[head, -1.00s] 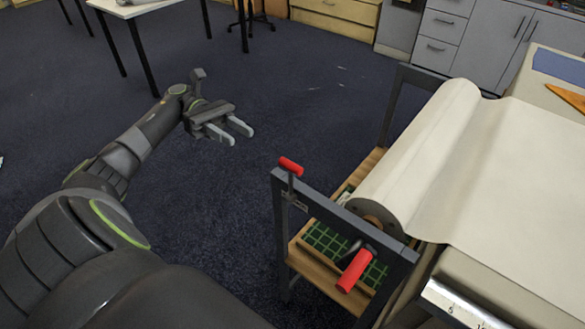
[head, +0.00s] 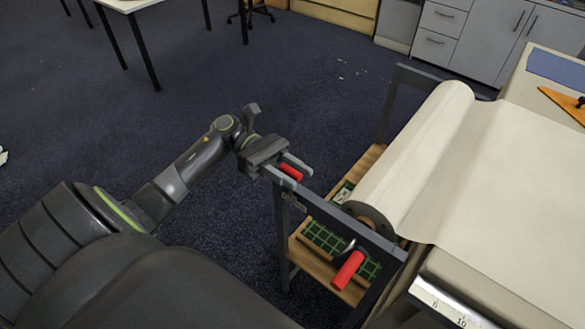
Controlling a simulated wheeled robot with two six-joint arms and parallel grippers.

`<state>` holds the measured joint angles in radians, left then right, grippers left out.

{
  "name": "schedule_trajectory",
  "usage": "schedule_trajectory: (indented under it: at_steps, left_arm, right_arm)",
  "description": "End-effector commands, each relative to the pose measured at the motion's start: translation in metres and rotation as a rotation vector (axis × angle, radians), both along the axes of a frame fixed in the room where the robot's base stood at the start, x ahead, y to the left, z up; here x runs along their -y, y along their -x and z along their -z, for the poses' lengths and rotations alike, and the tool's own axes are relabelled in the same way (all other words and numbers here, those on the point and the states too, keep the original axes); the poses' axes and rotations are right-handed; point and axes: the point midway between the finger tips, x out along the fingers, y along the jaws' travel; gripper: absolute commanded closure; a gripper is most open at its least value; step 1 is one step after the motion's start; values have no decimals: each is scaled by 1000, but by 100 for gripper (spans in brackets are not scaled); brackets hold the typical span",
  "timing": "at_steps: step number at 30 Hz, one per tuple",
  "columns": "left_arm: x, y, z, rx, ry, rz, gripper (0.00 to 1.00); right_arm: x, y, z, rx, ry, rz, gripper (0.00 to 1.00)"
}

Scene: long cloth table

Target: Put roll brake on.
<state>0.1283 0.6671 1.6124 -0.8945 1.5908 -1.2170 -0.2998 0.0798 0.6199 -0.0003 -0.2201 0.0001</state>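A red handle (head: 291,172) sits at the top of the grey roll stand's near corner post. My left gripper (head: 290,175) is at this handle, one finger on each side of it. The fingers look about as far apart as before, so it appears open around the handle; contact is not clear. A second red handle (head: 347,270) on a dark arm hangs at the stand's near end, below the rail. The large cream roll (head: 411,160) lies in the stand, its sheet drawn right over the table. My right gripper is not in view.
The stand's grey rail (head: 352,228) runs close beside my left gripper. A wooden shelf with green grid (head: 325,238) is below. The long table (head: 520,290) with a ruler strip (head: 447,303) is at the right. Open dark carpet lies left and behind.

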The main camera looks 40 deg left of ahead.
Motion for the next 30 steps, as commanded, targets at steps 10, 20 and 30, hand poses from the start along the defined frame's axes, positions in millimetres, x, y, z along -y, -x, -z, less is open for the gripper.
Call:
schedule_trajectory:
  at_steps: [10,20,30]
  left_arm:
    - [1,0,0,0,-1,0,70]
    - [1,0,0,0,0,0,100]
    - [1,-2,2,15,0,0,100]
  right_arm:
    - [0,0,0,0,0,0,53]
    - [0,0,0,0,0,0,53]
    - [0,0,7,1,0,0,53]
